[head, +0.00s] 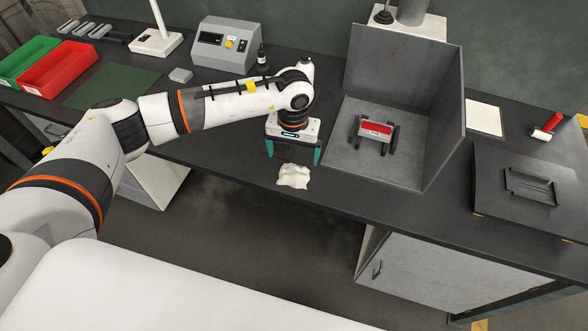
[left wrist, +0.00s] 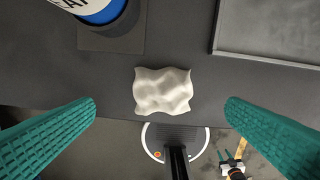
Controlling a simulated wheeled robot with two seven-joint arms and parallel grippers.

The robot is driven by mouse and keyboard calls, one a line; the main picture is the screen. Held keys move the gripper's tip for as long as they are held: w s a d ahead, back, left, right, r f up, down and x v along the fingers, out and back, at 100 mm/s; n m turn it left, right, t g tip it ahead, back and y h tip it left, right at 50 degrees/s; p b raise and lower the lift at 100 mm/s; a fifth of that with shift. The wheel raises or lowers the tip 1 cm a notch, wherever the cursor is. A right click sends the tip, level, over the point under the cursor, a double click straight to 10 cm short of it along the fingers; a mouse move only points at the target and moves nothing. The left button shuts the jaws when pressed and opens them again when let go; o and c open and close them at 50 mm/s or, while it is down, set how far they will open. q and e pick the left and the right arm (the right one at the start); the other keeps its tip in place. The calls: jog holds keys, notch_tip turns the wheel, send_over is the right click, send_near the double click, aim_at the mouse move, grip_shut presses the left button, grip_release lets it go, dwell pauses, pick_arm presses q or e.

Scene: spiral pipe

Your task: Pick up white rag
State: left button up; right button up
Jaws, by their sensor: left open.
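A crumpled white rag (head: 293,176) lies on the dark bench top near its front edge in the head view. It also shows in the middle of the left wrist view (left wrist: 163,91). My left gripper (head: 293,160) is above the bench, just behind the rag in the head view, pointing down. Its two teal fingers are wide apart with nothing between them. In the left wrist view the rag lies between and ahead of the fingertips (left wrist: 160,108), not touched by them.
A grey metal booth (head: 400,180) with a red-topped fixture (head: 376,130) stands right of the gripper. A control box (head: 226,44) and a dark bottle (head: 262,58) stand behind my arm. Red (head: 60,70) and green bins are far left. The bench's front edge is close to the rag.

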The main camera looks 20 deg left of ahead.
aim_at(294, 168)
pick_arm(q)
jog(key=shift+f, duration=0.8)
jog(key=f+p, duration=0.1)
jog(key=f, duration=0.1)
jog(key=f+p, duration=0.2)
jog(key=shift+s+d, duration=0.15)
jog(key=shift+s, duration=0.05)
jog(key=shift+f, duration=0.7)
jog(key=c, duration=1.1)
